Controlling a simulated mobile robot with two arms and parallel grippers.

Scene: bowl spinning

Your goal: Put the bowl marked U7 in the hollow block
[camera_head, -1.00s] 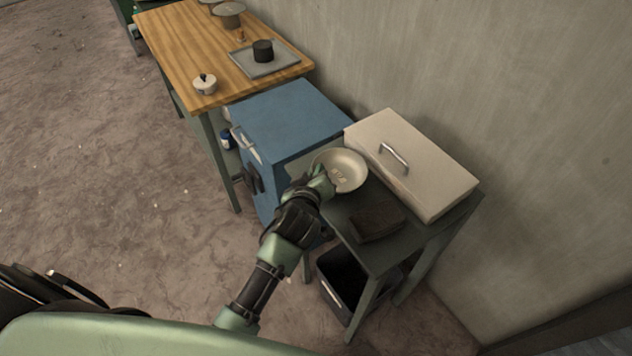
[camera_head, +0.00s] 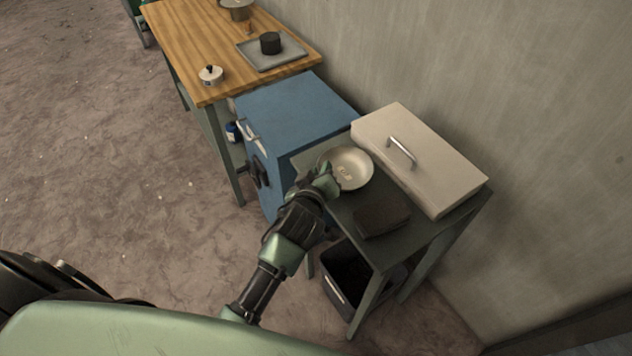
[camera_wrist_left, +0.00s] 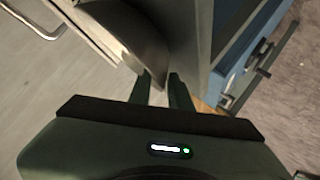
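A shallow pale bowl (camera_head: 348,164) sits on the dark low bench beside the white lidded box. Small marks show inside it, but I cannot read them clearly. My left gripper (camera_head: 327,181) is at the bowl's near left rim. In the left wrist view, the fingers (camera_wrist_left: 160,86) stand apart with a gap, and the bowl's edge (camera_wrist_left: 135,30) comes down to the fingertips. I cannot tell whether the fingers touch it. A dark brown block (camera_head: 382,214) lies on the bench in front of the bowl; I cannot make out a hollow in it. My right gripper is out of view.
A white box with a metal handle (camera_head: 425,165) stands behind the bowl against the wall. A blue cabinet (camera_head: 295,112) adjoins the bench on the left. A wooden table (camera_head: 195,50) holds a tray, dark cylinder and pots. A dark bin (camera_head: 348,275) is under the bench.

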